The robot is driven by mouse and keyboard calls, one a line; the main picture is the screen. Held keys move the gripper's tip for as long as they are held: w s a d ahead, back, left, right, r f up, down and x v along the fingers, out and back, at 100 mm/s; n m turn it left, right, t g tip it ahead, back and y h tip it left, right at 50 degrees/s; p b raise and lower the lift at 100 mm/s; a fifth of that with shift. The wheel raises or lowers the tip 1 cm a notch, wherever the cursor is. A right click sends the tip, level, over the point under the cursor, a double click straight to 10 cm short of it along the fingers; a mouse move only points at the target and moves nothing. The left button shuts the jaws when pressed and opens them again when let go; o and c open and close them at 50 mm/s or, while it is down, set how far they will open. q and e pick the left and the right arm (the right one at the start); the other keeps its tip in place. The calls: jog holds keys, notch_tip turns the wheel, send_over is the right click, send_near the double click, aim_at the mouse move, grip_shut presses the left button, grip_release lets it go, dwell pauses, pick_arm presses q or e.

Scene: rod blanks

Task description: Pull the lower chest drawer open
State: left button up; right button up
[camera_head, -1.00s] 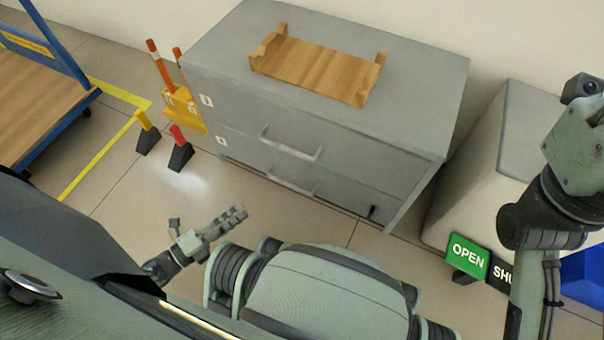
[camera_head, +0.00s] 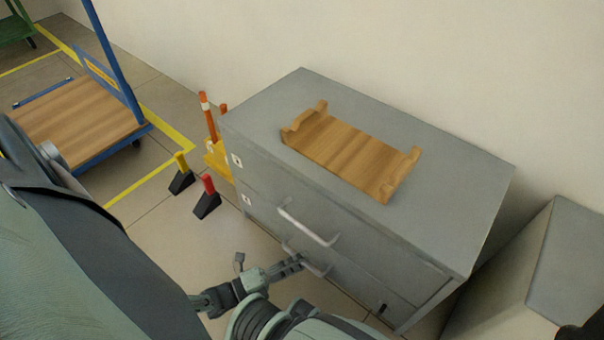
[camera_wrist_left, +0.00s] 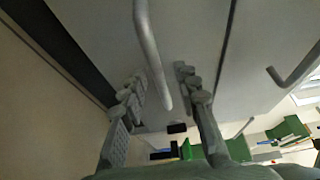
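The grey chest (camera_head: 400,247) has an upper drawer with a pale bar handle (camera_head: 308,222) and a lower drawer (camera_head: 352,283) below it. The lower drawer's front looks flush with the chest. My left gripper (camera_head: 292,265) is at the lower handle (camera_head: 316,268), partly covering it. In the left wrist view the lower handle (camera_wrist_left: 150,50) runs between the two spread fingers of my left gripper (camera_wrist_left: 160,82), with gaps on both sides. The upper handle (camera_wrist_left: 294,72) shows at the right there. My right gripper is out of view.
A wooden tray (camera_head: 350,150) lies on the chest top. Red (camera_head: 207,197) and yellow (camera_head: 181,175) handled items on black wedges stand on the floor left of the chest. A wood-decked cart (camera_head: 75,120) is farther left. A grey box (camera_head: 565,270) stands to the right.

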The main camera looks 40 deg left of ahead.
pick_arm(q)
jog(key=shift+w+d, duration=0.2)
jog(key=shift+w, duration=0.15)
grip_shut()
